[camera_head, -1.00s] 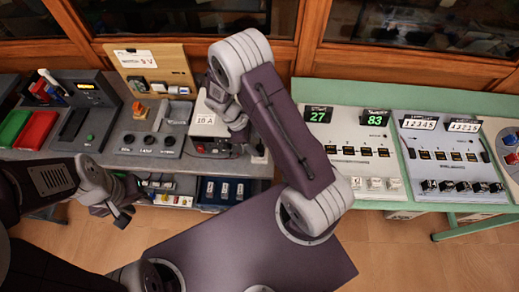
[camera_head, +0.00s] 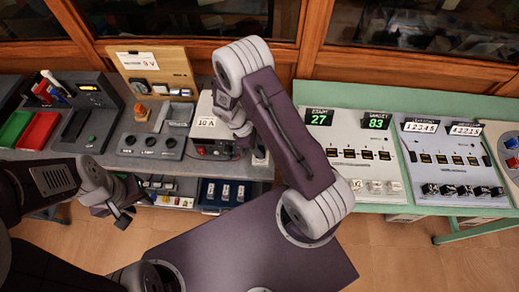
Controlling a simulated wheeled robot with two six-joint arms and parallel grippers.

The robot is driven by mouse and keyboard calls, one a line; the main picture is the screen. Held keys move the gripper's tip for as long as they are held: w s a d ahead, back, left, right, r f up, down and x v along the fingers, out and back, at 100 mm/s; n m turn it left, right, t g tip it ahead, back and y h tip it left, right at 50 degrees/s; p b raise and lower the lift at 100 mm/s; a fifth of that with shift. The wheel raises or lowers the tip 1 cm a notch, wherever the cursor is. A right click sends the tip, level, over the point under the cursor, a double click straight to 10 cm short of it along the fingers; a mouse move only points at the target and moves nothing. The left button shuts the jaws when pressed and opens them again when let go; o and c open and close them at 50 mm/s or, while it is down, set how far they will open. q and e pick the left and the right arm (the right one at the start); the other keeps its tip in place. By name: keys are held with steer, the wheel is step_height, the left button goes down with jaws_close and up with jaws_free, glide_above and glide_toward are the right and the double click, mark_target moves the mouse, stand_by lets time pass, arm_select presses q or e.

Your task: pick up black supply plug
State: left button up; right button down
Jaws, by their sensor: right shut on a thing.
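My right gripper (camera_head: 243,138) is at the front of the white supply box (camera_head: 204,125) with the "10 A" label, on the grey bench. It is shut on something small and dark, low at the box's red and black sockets. I take this to be the black supply plug, but the gripper and wrist mostly hide it. My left gripper (camera_head: 122,214) hangs in front of the bench's front edge, over the floor, well away from the box. Its fingers are too small and dark to show whether they are apart.
A grey three-knob unit (camera_head: 145,145) stands left of the supply box, with red (camera_head: 39,131) and green trays further left. A green table (camera_head: 392,97) with counter panels (camera_head: 350,150) is at right. Wooden window frames close the back.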

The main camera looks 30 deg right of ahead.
steer(key=r, duration=0.4)
steer(key=shift+s+b, duration=0.3)
steer(key=shift+s, duration=0.05)
steer(key=s+r, duration=0.6)
steer(key=s, duration=0.5)
steer(key=shift+a+r+b, duration=0.25)
steer(key=shift+b, duration=0.1)
